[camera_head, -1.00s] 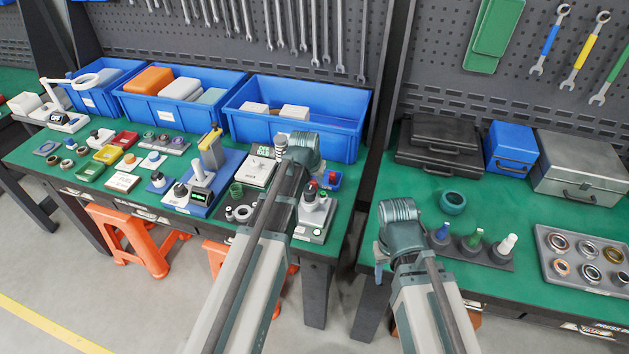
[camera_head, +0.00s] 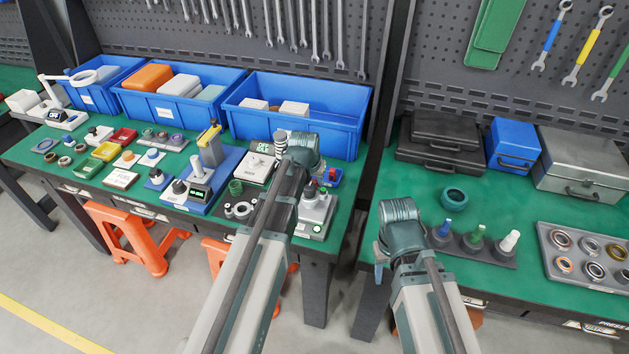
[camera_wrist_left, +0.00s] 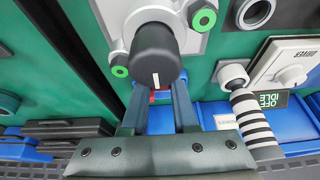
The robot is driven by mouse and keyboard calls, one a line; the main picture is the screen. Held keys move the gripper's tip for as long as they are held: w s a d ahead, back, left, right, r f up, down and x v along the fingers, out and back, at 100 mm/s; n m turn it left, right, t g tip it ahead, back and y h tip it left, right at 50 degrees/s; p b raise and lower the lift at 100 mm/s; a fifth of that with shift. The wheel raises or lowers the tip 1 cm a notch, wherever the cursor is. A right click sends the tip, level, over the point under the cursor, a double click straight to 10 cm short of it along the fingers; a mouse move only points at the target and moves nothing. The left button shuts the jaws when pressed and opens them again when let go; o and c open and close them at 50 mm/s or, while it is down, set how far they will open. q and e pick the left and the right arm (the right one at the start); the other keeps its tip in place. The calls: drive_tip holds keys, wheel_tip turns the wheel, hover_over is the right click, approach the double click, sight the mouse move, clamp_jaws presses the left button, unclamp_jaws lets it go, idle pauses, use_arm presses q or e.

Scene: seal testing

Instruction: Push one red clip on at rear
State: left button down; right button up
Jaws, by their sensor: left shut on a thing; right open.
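The grey test fixture (camera_head: 314,216) stands at the right end of the left bench. In the left wrist view, the fixture (camera_wrist_left: 176,20) shows a black knob (camera_wrist_left: 156,55) with a white mark and green rings at its corners. My left gripper (camera_wrist_left: 158,92) is just beside the knob, its fingers close together with a small patch of red, a red clip (camera_wrist_left: 158,96), between them. The knob partly hides the fingertips and clip; whether the clip touches the fixture cannot be told. My right gripper (camera_head: 381,268) is open at the right bench's front left edge, apart from everything.
A small blue tray (camera_head: 332,178) lies behind the fixture. A white box with a display (camera_head: 256,168) stands to its left, and a large blue bin (camera_head: 345,140) behind. Bottles in a dark holder (camera_head: 473,250) stand right of my right gripper.

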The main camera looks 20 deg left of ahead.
use_arm(q)
drive_tip(key=shift+f+b, duration=0.4)
drive_tip(key=c, duration=0.6)
unclamp_jaws()
drive_tip(key=shift+r, duration=0.1)
wheel_tip(320, 180, up, 7)
drive_tip(key=p, duration=0.7)
